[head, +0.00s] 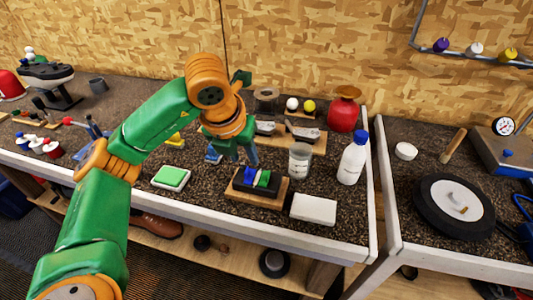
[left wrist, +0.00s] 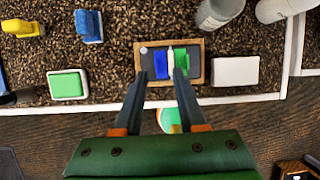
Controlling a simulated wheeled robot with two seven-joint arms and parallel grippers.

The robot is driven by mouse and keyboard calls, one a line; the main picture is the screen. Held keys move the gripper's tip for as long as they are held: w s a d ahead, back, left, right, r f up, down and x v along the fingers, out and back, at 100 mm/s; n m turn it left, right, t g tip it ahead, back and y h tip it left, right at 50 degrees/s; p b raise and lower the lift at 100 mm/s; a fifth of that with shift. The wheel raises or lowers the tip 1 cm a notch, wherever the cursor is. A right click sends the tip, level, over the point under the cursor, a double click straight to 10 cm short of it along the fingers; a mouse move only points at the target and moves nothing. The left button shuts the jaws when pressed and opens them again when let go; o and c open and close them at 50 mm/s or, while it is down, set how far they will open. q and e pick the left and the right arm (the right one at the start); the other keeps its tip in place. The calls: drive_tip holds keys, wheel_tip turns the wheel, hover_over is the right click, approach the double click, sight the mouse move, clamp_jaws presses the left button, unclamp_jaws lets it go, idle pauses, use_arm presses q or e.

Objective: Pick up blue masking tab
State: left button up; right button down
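The blue masking tab (head: 250,174) stands in a dark-topped wooden tray (head: 232,193), left of a green piece (head: 263,179). In the left wrist view the blue tab (left wrist: 161,64) lies left of a thin white piece (left wrist: 170,60) and the green piece (left wrist: 181,62). My left gripper (head: 238,155) points down just behind the tray in the head view. In the left wrist view its two fingers (left wrist: 160,82) are spread apart with nothing between them, and their tips reach the tray's near edge in the picture. My right gripper is not in view.
A white block (head: 313,208) lies right of the tray. A clear jar (head: 300,160) and a white bottle with a blue cap (head: 352,160) stand behind. A green pad (head: 171,177) and a small blue object (left wrist: 89,26) lie to the left. The bench's white front edge (head: 270,236) is close.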

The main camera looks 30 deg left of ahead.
sight(247, 168)
use_arm(q)
drive_tip(key=shift+w+a+y, duration=0.3)
drive_tip(key=shift+w+a, duration=0.3)
drive_tip(key=shift+a, duration=0.05)
drive_tip(key=shift+f, duration=0.35)
drive_tip(key=shift+s+d+f+p, duration=0.2)
drive_tip(key=shift+f+p, duration=0.25)
drive_tip(key=shift+p, duration=0.15)
drive_tip(key=shift+s+d+f+p, duration=0.1)
drive_tip(key=shift+s+f+p, duration=0.1)
drive_tip(key=shift+f+p, duration=0.3)
drive_tip(key=x, duration=0.3)
drive_tip(key=shift+w, duration=0.2)
drive_tip(key=shift+w+f, duration=0.1)
drive_tip(key=shift+w, duration=0.05)
drive_tip(key=shift+s+d, duration=0.1)
drive_tip(key=shift+s, duration=0.15)
clamp_jaws()
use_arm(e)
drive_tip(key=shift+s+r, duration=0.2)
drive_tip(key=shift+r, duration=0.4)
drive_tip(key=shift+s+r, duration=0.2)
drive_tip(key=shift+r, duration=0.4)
use_arm(q)
drive_tip(key=shift+w, duration=0.1)
